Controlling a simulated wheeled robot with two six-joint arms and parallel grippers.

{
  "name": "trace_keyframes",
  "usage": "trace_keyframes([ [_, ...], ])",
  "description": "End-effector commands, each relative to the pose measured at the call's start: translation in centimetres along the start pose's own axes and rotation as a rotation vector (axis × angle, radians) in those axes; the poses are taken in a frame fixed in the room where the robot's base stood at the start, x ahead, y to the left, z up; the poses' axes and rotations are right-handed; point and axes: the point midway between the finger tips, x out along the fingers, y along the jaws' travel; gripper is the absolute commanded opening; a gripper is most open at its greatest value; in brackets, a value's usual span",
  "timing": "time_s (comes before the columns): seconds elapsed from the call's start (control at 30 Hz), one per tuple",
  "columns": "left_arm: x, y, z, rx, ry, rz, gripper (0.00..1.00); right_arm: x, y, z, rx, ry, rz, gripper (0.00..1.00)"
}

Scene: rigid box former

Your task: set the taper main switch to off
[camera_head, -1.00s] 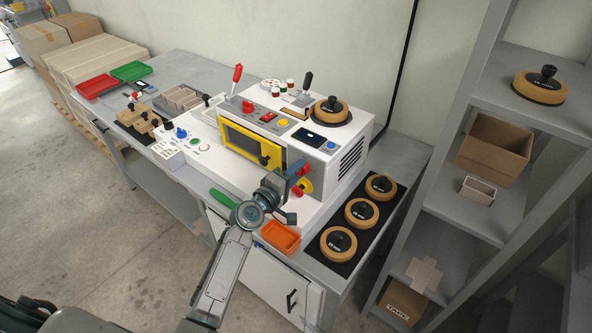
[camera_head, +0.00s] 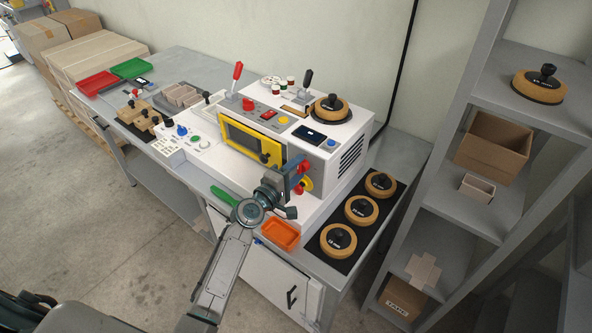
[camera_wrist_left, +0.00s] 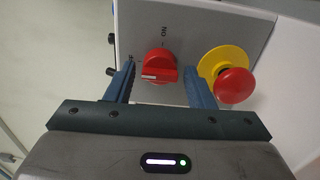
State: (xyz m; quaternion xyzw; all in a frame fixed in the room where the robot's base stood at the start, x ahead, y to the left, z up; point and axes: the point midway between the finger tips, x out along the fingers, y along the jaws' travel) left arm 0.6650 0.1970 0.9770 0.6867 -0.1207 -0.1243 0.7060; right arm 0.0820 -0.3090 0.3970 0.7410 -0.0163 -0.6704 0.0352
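The taper's main switch is a red rotary knob (camera_wrist_left: 160,68) on a light grey side panel in the left wrist view. An "ON" label with a tick sits above it; the knob's bar lies roughly across the picture, with a white mark at its left part. My left gripper (camera_wrist_left: 165,82) is open, one finger on each side of the knob; I cannot tell whether they touch it. In the head view, my left gripper (camera_head: 292,178) is at the front right end of the white taper machine (camera_head: 345,158), partly hiding the switch. My right gripper is not in view.
A red emergency-stop button (camera_wrist_left: 235,85) on a yellow base sits close to the right finger. An orange tray (camera_head: 280,235) and black-knobbed round tape rolls (camera_head: 338,241) lie on the bench nearby. A grey shelf (camera_head: 470,210) stands at the right.

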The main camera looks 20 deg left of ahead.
Motion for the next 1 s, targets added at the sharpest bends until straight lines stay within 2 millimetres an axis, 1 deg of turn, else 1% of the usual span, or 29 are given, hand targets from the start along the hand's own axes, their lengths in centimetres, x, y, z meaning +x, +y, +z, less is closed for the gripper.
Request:
trace_keyframes([
  [0.27,0.0,0.0,0.0,0.001,0.000,0.000,0.54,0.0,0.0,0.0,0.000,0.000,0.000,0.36],
  [0.37,-0.5,-0.1,0.0,0.003,0.000,0.000,0.54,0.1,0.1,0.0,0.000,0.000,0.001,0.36],
  [0.47,-1.7,-0.2,-0.1,0.004,0.000,-0.001,0.54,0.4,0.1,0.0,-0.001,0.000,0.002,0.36],
  [0.7,-6.6,-0.3,-0.1,0.005,0.000,-0.003,0.54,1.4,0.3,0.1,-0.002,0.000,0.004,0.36],
  [0.8,-8.4,-0.3,0.0,0.003,-0.001,-0.003,0.54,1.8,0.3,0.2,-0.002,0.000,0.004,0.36],
  [0.9,-9.7,-0.2,0.0,0.002,0.000,-0.002,0.54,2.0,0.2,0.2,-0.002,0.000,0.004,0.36],
  [1.0,-10.5,-0.1,0.0,0.002,0.000,-0.001,0.54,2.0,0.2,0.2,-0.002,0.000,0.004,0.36],
])
